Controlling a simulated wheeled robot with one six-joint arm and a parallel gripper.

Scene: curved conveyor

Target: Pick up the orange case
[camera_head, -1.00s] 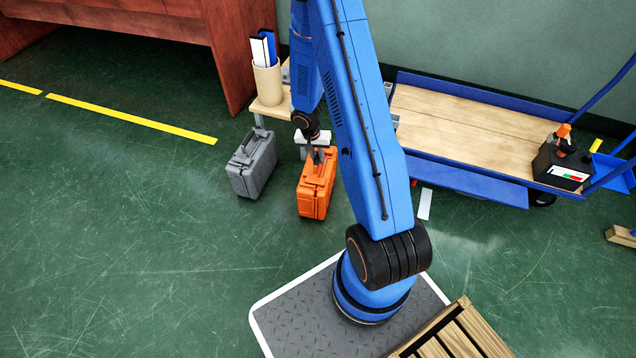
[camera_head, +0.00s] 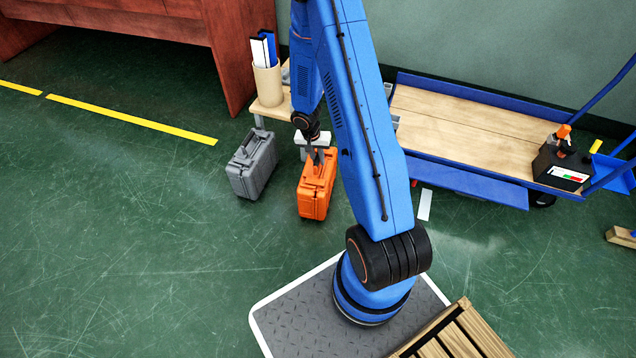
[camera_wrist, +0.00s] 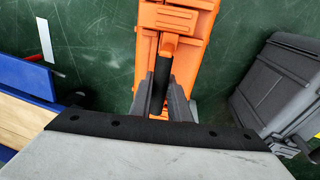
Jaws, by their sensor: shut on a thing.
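The orange case (camera_head: 316,190) stands upright on the green floor in the head view, just left of my arm. In the wrist view the orange case (camera_wrist: 196,52) fills the top middle, with its handle pointing down toward my gripper. My gripper (camera_head: 316,156) is at the top of the case. In the wrist view the fingers of my gripper (camera_wrist: 162,92) are shut on the handle from both sides. The fingers and wrist partly hide the top of the case.
A grey case (camera_head: 252,165) stands close on the left. A small wooden table (camera_head: 268,108) with a holder (camera_head: 267,84) is behind. A blue-edged flat cart (camera_head: 470,130) stands to the right. The floor in front and left is clear.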

